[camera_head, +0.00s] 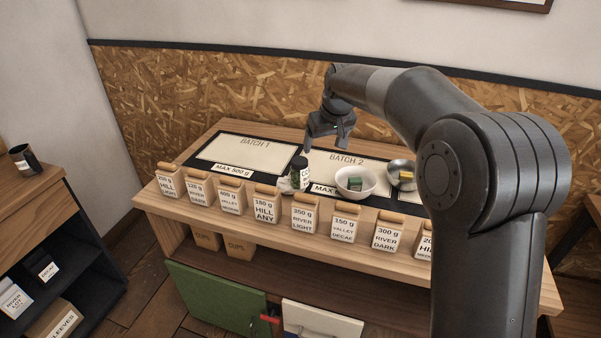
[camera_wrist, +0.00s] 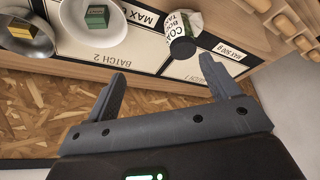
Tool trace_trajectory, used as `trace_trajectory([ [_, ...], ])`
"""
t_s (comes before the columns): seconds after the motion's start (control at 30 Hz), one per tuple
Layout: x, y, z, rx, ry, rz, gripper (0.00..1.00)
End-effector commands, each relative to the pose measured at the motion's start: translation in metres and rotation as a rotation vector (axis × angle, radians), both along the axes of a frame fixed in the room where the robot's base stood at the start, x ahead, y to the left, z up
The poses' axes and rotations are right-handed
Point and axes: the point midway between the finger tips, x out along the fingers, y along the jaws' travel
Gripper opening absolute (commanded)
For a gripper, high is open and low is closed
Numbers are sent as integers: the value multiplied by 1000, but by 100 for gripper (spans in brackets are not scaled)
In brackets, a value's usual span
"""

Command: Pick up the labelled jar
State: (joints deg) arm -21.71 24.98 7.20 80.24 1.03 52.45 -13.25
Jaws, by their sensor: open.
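The labelled jar (camera_head: 300,172) is dark, with a black lid and a white label. It stands upright at the front of the work mat, between the Batch 1 and Batch 2 panels. In the wrist view the jar (camera_wrist: 181,45) shows its black lid towards me and part of its label lettering. My gripper (camera_head: 325,143) is open and empty, above and behind the jar, apart from it. In the wrist view the fingers (camera_wrist: 162,70) are spread, and the jar lies beyond the fingertips, nearer the right finger.
A white bowl (camera_head: 355,188) with a green block stands right of the jar; a metal bowl (camera_head: 393,180) with a yellow-topped block is farther right. A row of labelled bags, including the 350 g one (camera_head: 305,215), lines the front. The Batch 1 panel (camera_head: 240,155) is clear.

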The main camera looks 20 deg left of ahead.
Motion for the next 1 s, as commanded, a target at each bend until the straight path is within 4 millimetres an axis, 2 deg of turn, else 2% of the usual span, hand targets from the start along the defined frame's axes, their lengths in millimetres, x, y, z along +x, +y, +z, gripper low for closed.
trace_trajectory([
  [0.03,8,17,-12,2,7,22,81],
  [0.1,15,33,-24,4,11,44,81],
  [0.23,23,54,-38,9,16,75,81],
  [0.47,29,65,-54,10,17,86,81],
  [0.7,38,75,-88,9,19,86,81],
  [1.0,44,83,-113,10,18,86,81],
])
